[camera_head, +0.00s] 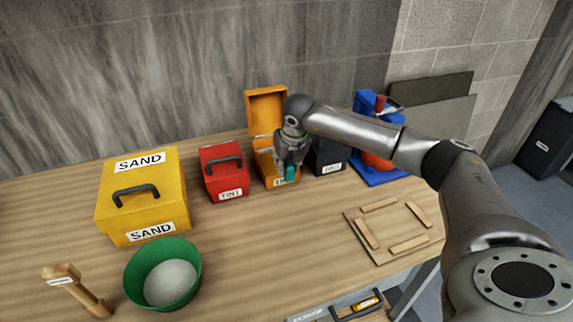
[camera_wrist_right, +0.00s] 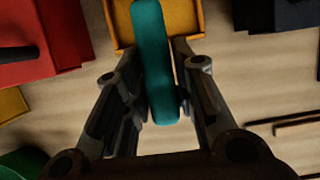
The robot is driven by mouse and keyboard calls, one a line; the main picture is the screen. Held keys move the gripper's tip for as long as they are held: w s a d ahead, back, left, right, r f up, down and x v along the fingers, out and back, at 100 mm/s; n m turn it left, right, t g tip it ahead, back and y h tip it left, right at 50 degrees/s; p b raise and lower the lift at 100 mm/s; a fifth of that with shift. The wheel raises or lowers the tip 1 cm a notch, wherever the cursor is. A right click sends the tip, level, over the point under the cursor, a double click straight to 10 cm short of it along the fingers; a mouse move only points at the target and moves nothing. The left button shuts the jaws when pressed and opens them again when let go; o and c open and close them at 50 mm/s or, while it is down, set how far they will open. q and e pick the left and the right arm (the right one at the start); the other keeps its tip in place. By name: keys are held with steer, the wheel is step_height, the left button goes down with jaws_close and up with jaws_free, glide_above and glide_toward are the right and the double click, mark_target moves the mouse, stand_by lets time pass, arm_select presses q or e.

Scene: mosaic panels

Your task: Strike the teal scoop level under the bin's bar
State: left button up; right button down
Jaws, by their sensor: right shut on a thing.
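My right gripper (camera_head: 291,166) is shut on the teal scoop (camera_head: 291,174) at the front of the orange tint bin (camera_head: 264,163). The bin's lid (camera_head: 267,108) stands open at the back. In the right wrist view, the teal handle (camera_wrist_right: 153,65) runs between the fingers (camera_wrist_right: 160,100), its far end over the orange bin (camera_wrist_right: 186,12). The scoop's bowl, its contents and the bin's bar cannot be made out; my gripper hides much of the bin. My left gripper is not in view.
A red tint box (camera_head: 224,172) and a dark box (camera_head: 327,154) flank the bin closely. A yellow sand box (camera_head: 142,195), green bowl (camera_head: 163,274) and wooden mallet (camera_head: 77,288) are left. A wooden frame panel (camera_head: 394,227) lies right. The table's front middle is clear.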

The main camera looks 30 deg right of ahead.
steer(key=shift+r+p, duration=0.65)
steer(key=shift+r, duration=0.8)
